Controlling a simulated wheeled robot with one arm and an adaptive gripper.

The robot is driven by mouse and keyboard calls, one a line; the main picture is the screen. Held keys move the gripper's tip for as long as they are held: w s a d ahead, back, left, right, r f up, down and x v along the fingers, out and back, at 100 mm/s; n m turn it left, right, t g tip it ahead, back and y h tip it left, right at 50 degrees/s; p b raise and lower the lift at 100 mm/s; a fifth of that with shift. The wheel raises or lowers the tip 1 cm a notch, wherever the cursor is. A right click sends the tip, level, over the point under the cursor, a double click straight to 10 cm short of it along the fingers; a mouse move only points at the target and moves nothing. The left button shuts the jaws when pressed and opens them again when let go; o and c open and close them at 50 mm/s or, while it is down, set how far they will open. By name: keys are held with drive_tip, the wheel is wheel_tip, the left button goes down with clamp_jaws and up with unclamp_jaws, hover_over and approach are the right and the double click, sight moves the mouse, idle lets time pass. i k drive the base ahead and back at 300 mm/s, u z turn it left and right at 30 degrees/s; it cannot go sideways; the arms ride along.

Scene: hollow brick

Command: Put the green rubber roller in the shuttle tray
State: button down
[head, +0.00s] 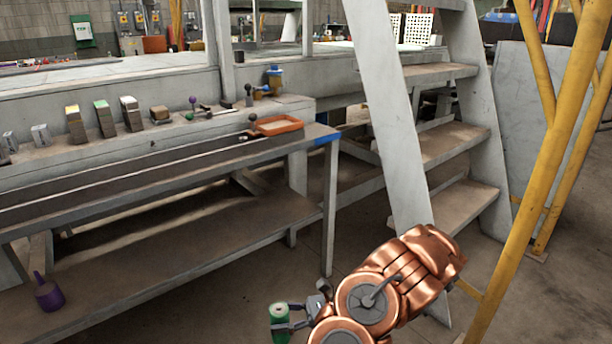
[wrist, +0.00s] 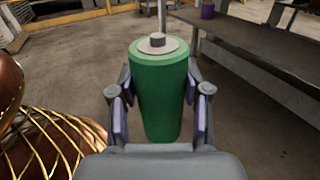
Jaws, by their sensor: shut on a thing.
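The green rubber roller (head: 279,322) is at the bottom of the head view, held by my gripper (head: 290,328) out over the floor, in front of the bench. In the wrist view the roller (wrist: 160,88) stands between both fingers of my gripper (wrist: 160,112), which are shut on its sides. Its pale end with a short hub shows at the top. The shuttle tray is probably the orange-rimmed tray (head: 277,126) at the right end of the bench's narrow ledge. It looks shallow, with a light brown inside. The roller is well apart from it, nearer to me.
Several blocks, such as a grey one with a green top (head: 105,118), and small knobbed tools line the bench's upper ledge. A purple container (head: 48,293) stands on the lower shelf. Steps (head: 450,146) and a yellow post (head: 545,140) stand to the right.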

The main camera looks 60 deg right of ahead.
sight(273, 119)
drive_tip(key=k, duration=0.25)
drive_tip(key=z, duration=1)
drive_tip(key=i, duration=0.55)
drive_tip(key=u, duration=0.05)
